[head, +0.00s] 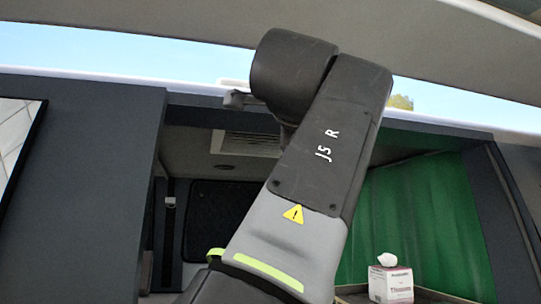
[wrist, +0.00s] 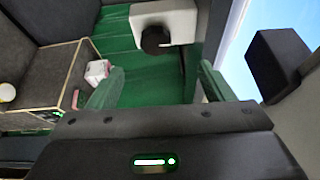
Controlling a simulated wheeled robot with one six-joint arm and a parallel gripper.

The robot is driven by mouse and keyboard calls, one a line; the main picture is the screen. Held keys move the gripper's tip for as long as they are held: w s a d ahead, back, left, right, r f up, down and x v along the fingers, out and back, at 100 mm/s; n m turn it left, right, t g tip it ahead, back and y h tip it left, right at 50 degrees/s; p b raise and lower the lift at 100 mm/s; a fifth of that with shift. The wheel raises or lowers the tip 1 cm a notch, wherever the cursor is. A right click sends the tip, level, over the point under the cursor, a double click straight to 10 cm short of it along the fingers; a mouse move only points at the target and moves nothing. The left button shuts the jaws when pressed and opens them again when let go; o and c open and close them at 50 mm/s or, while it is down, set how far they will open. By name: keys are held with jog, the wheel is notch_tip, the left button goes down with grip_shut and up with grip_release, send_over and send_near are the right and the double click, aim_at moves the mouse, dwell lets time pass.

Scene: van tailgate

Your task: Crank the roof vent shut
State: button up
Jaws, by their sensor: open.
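A pale housing (wrist: 180,20) with a dark round knob (wrist: 157,40) shows at the top of the wrist view. It may be the vent's crank unit, but I cannot tell for sure. My gripper (wrist: 160,72) has its two green fingers spread wide, with nothing between them. The knob appears beyond the fingertips, between them in the picture and apart from them. In the head view a slatted grille (head: 245,143) shows in the van's ceiling, partly covered by my arm. Whether the vent is open or shut cannot be told. My gripper is not discernible in the head view.
A green curtain (head: 425,220) hangs at the right inside the van. A tissue box (head: 391,284) stands before it and also shows in the wrist view (wrist: 97,72). A black block (wrist: 278,64) is close to the right finger. Dark side panels (head: 95,190) frame the opening.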

jog(key=shift+w, duration=0.15)
jog(key=p+x, duration=0.3)
jog(key=x, duration=1)
jog(key=shift+w+d+f, duration=0.2)
jog(key=shift+d+f, duration=0.05)
jog(key=shift+f, duration=0.1)
jog(key=shift+s, duration=0.1)
